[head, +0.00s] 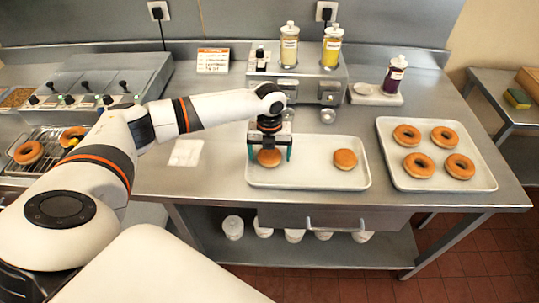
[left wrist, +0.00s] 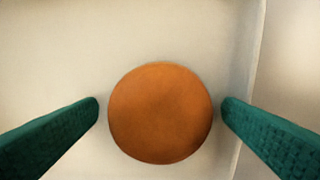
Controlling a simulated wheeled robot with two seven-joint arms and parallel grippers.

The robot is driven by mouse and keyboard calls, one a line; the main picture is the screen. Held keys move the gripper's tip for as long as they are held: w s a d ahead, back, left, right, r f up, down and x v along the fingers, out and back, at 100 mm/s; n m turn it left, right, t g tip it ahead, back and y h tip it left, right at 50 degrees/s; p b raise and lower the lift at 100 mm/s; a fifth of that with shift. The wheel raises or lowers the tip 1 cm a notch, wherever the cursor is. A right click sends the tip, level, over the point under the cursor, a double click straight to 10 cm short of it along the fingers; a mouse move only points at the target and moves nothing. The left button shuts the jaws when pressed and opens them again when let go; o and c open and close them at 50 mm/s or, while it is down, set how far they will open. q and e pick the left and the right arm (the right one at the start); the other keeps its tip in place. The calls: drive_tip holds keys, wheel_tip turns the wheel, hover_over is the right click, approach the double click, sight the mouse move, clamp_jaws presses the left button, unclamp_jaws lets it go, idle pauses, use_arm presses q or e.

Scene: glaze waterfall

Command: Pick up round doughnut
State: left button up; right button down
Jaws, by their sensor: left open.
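A round doughnut (head: 268,158) without a hole lies on the middle white tray (head: 310,177), toward its left end. A second round doughnut (head: 345,159) lies on the same tray to the right. My left gripper (head: 269,153) is over the left round doughnut, pointing down, with a green finger on each side. In the left wrist view the brown round doughnut (left wrist: 160,113) sits between the two open green fingers, with a small gap at each side. My right gripper is not in view.
A white tray (head: 386,178) at the right holds several ring doughnuts. A dispenser unit (head: 300,84) with bottles stands behind the middle tray. A fryer with ring doughnuts (head: 28,152) is at the left. A white cloth or card (head: 186,153) lies left of the middle tray.

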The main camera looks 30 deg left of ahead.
use_arm(q)
drive_tip(key=c, duration=1.1)
drive_tip(key=shift+r, duration=0.15)
